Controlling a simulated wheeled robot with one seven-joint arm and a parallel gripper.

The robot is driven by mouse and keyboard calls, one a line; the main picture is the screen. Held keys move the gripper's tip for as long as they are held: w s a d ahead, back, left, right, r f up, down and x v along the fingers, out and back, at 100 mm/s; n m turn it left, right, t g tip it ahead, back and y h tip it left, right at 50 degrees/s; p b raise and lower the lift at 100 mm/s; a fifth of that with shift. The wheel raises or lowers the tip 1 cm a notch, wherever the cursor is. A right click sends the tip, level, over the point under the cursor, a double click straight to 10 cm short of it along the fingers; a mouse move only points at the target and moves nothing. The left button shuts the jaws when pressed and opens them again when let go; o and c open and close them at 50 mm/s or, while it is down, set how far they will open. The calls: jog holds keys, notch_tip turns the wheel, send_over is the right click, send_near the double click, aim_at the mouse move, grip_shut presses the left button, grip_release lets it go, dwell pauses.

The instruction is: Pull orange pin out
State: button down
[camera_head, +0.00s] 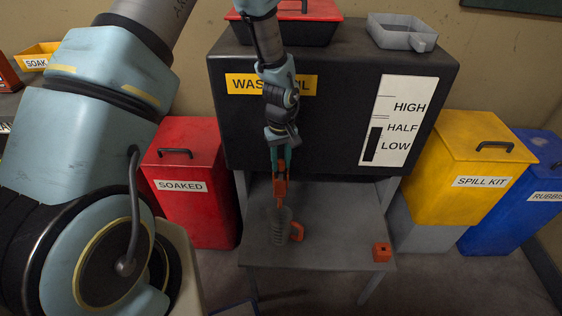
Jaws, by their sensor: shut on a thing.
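My gripper (280,171) hangs from above in front of the black tank, fingers pointing down. It is shut on an orange piece that looks like the orange pin (280,190). The pin's lower end reaches down towards a grey ribbed jug (279,231) on the grey stand. Whether the pin's tip is inside the jug, behind it or just above it, I cannot tell. The part of the pin between the fingers is hard to make out.
The black waste oil tank (345,75) with a level label stands close behind my gripper. An orange block (382,252) sits at the right of the grey stand (335,245). Red (190,205) and yellow (463,175) bins flank the stand.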

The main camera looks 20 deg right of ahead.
jog(key=c, duration=0.6)
grip_release()
jog(key=shift+o, duration=0.2)
